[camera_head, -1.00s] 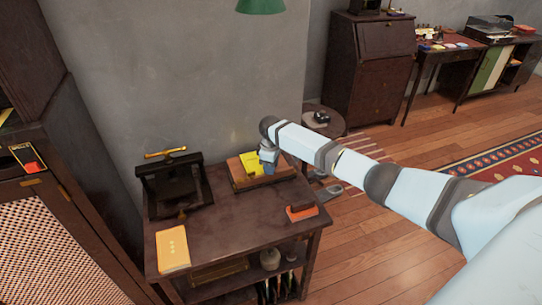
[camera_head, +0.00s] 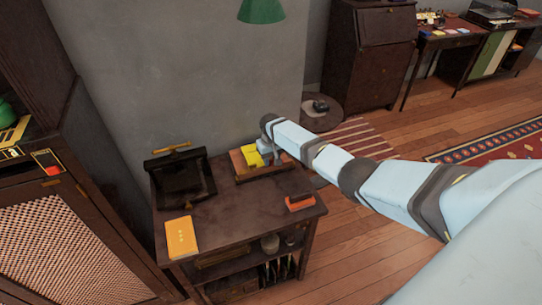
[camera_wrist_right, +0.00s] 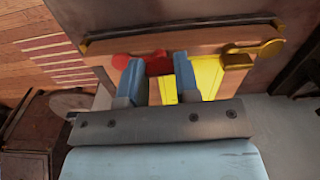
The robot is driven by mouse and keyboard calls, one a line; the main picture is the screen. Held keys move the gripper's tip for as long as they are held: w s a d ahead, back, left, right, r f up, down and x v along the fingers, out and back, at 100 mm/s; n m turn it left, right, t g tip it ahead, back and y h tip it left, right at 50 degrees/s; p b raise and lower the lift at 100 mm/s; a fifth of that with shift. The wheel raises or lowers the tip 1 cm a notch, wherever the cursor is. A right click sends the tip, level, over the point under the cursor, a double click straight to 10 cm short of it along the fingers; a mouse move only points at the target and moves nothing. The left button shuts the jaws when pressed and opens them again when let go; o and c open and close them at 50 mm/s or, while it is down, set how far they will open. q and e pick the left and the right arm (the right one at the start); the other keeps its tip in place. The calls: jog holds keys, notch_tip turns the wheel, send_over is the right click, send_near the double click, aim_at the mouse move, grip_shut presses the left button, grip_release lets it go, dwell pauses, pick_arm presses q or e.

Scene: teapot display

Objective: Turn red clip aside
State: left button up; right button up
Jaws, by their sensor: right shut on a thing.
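In the right wrist view, the red clip (camera_wrist_right: 159,67) sits on the edge of a wooden board (camera_wrist_right: 205,37). Its bar lies between the blue fingers of my right gripper (camera_wrist_right: 158,60), which is shut on it. The clip's round red end shows just left of the left finger. A yellow sheet (camera_wrist_right: 207,76) lies on the board, right of the fingers, with a brass clip (camera_wrist_right: 252,53) at its far side. In the head view, my right gripper (camera_head: 270,150) is at the board's right part and hides the red clip. My left gripper is not in view.
The board lies on a dark wooden table (camera_head: 235,215). A black press (camera_head: 180,177) stands left of it, a yellow booklet (camera_head: 182,236) lies at the front left, and a red-orange block (camera_head: 299,202) is near the right edge. A wall (camera_head: 180,75) rises behind.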

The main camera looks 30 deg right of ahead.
aim_at(271, 160)
jog(key=shift+m, duration=0.3)
dwell(0.4)
jog(key=o, duration=0.9)
jog(key=shift+r, duration=0.1)
jog(key=shift+r+p, duration=0.3)
jog(key=shift+r, duration=0.1)
notch_tip(271, 160, up, 13)
jog(key=shift+f, duration=0.1)
